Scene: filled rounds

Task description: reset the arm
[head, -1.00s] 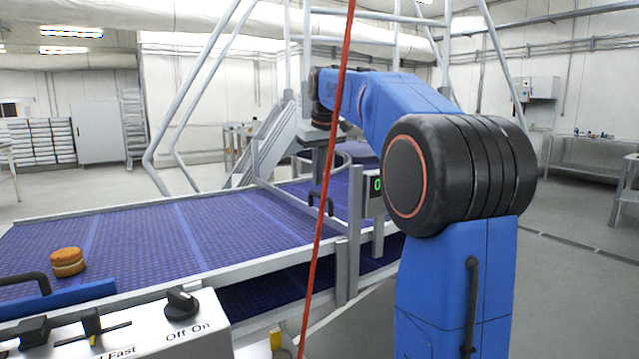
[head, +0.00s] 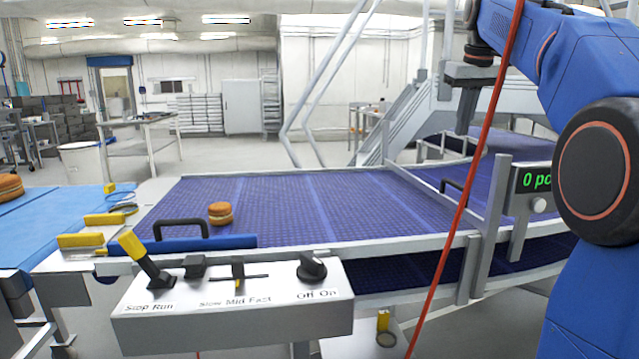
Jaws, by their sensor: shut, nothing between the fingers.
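My arm is blue with black joints and fills the right side of the head view. It reaches up and over to the left. My gripper (head: 465,122) hangs from its far end, pointing down, above the far right part of the purple conveyor belt (head: 330,207). It is shut and holds nothing, and appears apart from the belt. The fingers are small and dark in this view.
A filled round (head: 220,213) sits on the belt and another (head: 10,187) on a blue belt (head: 60,215) at left.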

